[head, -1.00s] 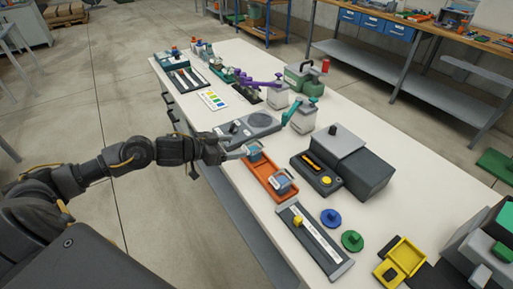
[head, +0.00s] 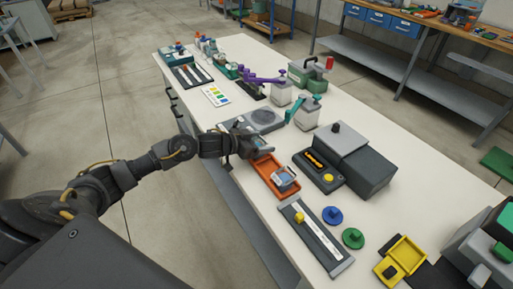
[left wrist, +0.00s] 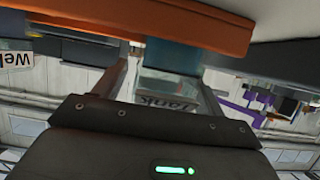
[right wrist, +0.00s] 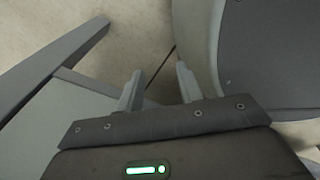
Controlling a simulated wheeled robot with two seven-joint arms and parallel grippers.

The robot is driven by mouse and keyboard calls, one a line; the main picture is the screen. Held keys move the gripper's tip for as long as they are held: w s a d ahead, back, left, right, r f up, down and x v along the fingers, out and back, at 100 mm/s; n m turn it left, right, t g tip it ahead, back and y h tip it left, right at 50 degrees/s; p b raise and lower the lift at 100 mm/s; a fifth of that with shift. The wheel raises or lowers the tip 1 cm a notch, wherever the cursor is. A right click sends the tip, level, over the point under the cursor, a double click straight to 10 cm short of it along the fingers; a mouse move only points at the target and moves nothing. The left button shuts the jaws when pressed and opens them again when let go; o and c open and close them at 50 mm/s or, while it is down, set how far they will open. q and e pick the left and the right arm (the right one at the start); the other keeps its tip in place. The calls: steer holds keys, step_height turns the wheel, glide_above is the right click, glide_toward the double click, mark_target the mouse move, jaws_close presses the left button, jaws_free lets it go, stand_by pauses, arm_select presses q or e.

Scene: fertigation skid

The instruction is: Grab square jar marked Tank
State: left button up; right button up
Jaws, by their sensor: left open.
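The square jar marked Tank (left wrist: 168,90) shows upside down in the left wrist view, with a clear part, a blue part and a label. In the head view it is mostly hidden at the far end of the orange tray (head: 264,177). My left gripper (head: 262,148) is open, with one finger on each side of the jar in its wrist view (left wrist: 165,90); I cannot tell whether they touch it. My right gripper (right wrist: 158,88) shows only in its own wrist view, fingers apart and empty.
A second square jar (head: 284,179) stands in the tray's near end. A label reading "Wel" (left wrist: 16,60) shows at the left wrist view's edge. A grey scale-like device (head: 262,118) lies behind, a dark box (head: 358,172) right, a slider panel (head: 314,238) in front.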

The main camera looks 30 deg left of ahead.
arm_select(q)
steer(key=shift+c, duration=0.4)
steer(key=c, duration=1)
steer(key=shift+r, duration=0.15)
